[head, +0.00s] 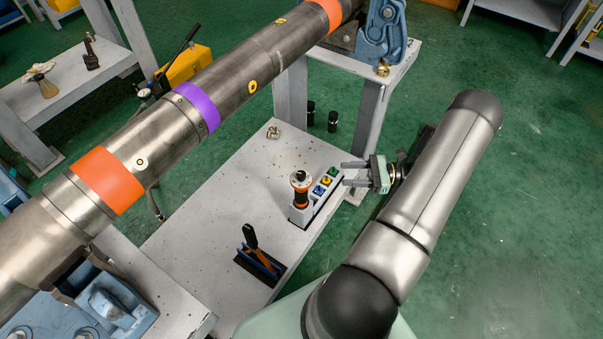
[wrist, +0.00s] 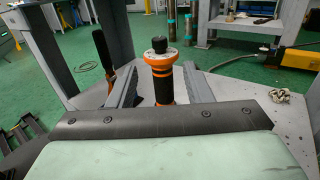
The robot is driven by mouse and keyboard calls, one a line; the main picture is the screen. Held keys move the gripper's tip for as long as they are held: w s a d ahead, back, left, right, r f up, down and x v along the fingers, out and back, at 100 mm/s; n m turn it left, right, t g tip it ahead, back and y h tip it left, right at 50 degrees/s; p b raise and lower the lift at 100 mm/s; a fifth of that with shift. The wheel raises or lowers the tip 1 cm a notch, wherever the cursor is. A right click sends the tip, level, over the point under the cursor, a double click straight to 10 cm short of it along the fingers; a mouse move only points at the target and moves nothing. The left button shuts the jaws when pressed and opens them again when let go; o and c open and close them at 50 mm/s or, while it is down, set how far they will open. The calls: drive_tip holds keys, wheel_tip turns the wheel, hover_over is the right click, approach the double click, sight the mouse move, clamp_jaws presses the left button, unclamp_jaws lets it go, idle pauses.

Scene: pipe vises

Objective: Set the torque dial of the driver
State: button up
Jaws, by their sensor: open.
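The driver (head: 301,194) stands upright in a light holder on the grey bench. It has an orange and black body, with a black knob on top of a pale ring. In the wrist view the driver (wrist: 160,75) stands ahead, in line with the gap between my fingers. My gripper (head: 345,173) is open and empty, to the right of the driver in the head view, fingers pointing toward it. My fingers (wrist: 161,85) also show in the wrist view, one on each side of the driver's image. Whether the fingertips reach the driver's body is hard to tell there; the head view shows a gap.
A block with several coloured sockets (head: 325,183) lies between driver and gripper. A large banded pipe (head: 160,135) runs above the bench's left side.

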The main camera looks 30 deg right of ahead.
sight(301, 173)
drive_tip(key=x, duration=1.4)
drive_tip(key=shift+w+a, duration=0.1)
drive_tip(key=shift+a, duration=0.2)
drive_tip(key=c, duration=1)
